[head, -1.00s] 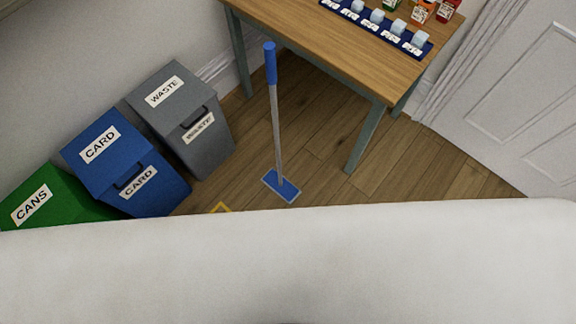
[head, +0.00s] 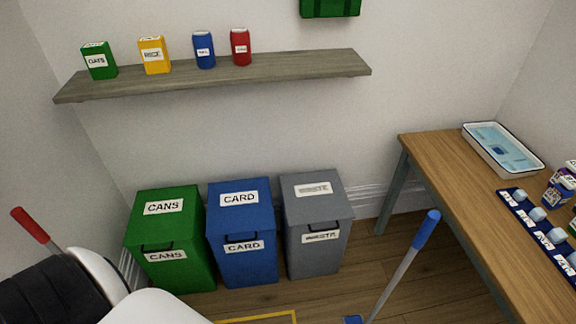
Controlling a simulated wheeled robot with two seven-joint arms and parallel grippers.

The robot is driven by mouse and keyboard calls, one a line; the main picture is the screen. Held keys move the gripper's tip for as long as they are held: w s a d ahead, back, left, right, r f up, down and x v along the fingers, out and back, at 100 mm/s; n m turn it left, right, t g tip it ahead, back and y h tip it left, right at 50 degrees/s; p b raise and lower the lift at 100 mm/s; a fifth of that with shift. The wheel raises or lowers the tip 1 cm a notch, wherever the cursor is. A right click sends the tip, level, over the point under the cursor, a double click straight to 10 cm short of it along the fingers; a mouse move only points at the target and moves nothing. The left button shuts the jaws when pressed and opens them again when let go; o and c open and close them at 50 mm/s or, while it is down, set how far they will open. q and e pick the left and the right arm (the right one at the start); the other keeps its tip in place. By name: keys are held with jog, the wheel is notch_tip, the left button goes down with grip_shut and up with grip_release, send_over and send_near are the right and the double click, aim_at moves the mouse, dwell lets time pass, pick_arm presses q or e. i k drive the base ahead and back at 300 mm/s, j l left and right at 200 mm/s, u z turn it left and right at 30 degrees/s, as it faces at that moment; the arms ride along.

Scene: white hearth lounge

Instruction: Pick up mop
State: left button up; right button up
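The mop stands upright with a slight lean on the wood floor, at the lower right of the head view. Its blue grip (head: 426,229) is at the top of a thin grey pole (head: 394,284). Its flat blue head (head: 352,320) is cut off by the bottom edge of the picture. It stands apart from the table and the bins. Neither of my grippers shows. White and black parts at the lower left look like parts of my own arm.
Green cans (head: 168,242), blue card (head: 243,233) and grey waste (head: 316,226) bins line the wall under a shelf (head: 215,80). A wooden table (head: 437,158) with a white tray (head: 471,129) stands at right. A red handle (head: 30,225) shows at left. Yellow outline (head: 270,316) marks the floor.

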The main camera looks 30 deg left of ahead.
aim_at(433, 217)
jog(key=u, duration=1.2)
jog(key=k+l, duration=0.15)
jog(key=k, duration=0.3)
jog(key=k+l, duration=0.15)
jog(key=k, duration=0.25)
jog(key=k+l, duration=0.2)
jog(key=k, duration=0.25)
jog(key=k+l, duration=0.15)
jog(key=k, duration=0.3)
